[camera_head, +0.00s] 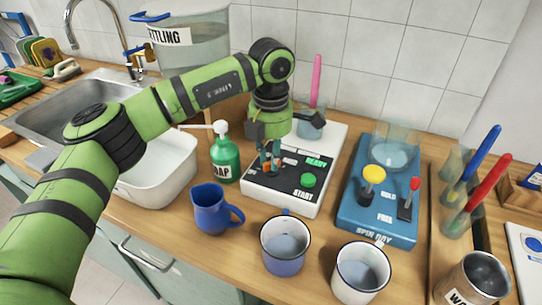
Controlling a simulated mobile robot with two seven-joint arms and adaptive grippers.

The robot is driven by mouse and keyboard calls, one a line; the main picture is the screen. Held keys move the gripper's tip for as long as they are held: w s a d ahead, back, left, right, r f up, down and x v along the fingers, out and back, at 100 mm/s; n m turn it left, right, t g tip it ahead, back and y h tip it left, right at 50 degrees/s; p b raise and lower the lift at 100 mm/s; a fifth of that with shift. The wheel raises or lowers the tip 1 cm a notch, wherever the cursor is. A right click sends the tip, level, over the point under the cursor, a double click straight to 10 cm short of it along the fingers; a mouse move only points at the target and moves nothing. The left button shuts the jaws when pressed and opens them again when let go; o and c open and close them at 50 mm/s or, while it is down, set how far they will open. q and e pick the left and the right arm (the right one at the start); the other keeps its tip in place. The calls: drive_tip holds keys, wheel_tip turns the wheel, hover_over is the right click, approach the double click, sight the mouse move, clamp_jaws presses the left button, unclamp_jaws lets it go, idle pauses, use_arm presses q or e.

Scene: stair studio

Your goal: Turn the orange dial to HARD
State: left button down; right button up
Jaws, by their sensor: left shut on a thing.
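A white and black machine (313,197) stands on the counter in the middle, with a green START button (309,180) and a green READY label. My left gripper (269,163) points down over the left part of its panel and is shut on the orange dial (266,170). Only small orange parts show between and beside the fingers. The dial's pointer and the HARD label are hidden or too small to read. My right gripper is not in view.
A green soap bottle (225,158) and blue jug (210,210) stand left of the machine. Two mugs (285,245) (360,270) stand in front. A blue spin dryer (385,215) stands to the right. A pink-handled item (316,80) stands behind.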

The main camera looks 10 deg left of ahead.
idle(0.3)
use_arm(q)
drive_tip(key=c, duration=1.1)
unclamp_jaws()
drive_tip(key=shift+c, duration=0.2)
drive_tip(key=shift+r, duration=0.1)
wheel_tip(320, 180, up, 12)
